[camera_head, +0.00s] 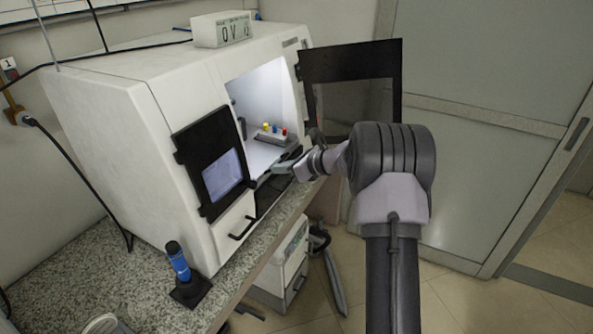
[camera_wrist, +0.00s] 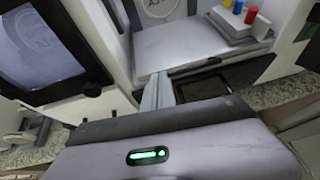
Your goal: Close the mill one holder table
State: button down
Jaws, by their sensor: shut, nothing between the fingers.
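The white milling machine (camera_head: 180,120) stands on the counter with its chamber open and lit. Its holder table (camera_head: 262,158) is a pale flat slab at the chamber mouth; it also shows in the wrist view (camera_wrist: 175,48). A light holder block (camera_wrist: 232,27) with yellow, blue and red pieces sits at its right side. My gripper (camera_head: 262,180) is shut and empty at the front of the opening. In the wrist view its narrow fingers (camera_wrist: 158,92) reach up to the table's front edge; I cannot tell whether they touch it.
The black door (camera_head: 350,65) stands swung open at the right, behind my arm. A black-framed screen (camera_head: 217,170) is left of the opening, with a drawer handle (camera_head: 242,228) below. A blue-and-black tool (camera_head: 179,262) stands on the granite counter (camera_head: 120,275). Floor is clear at right.

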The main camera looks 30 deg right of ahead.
aim_at(267, 170)
jog(key=w+a, duration=0.1)
jog(key=w, duration=0.1)
jog(key=w+a+p, duration=0.1)
jog(key=w, duration=0.1)
jog(key=shift+a, duration=0.4)
jog(key=shift+w+a+r, duration=0.1)
jog(key=shift+w, duration=0.1)
jog(key=shift+r, duration=0.1)
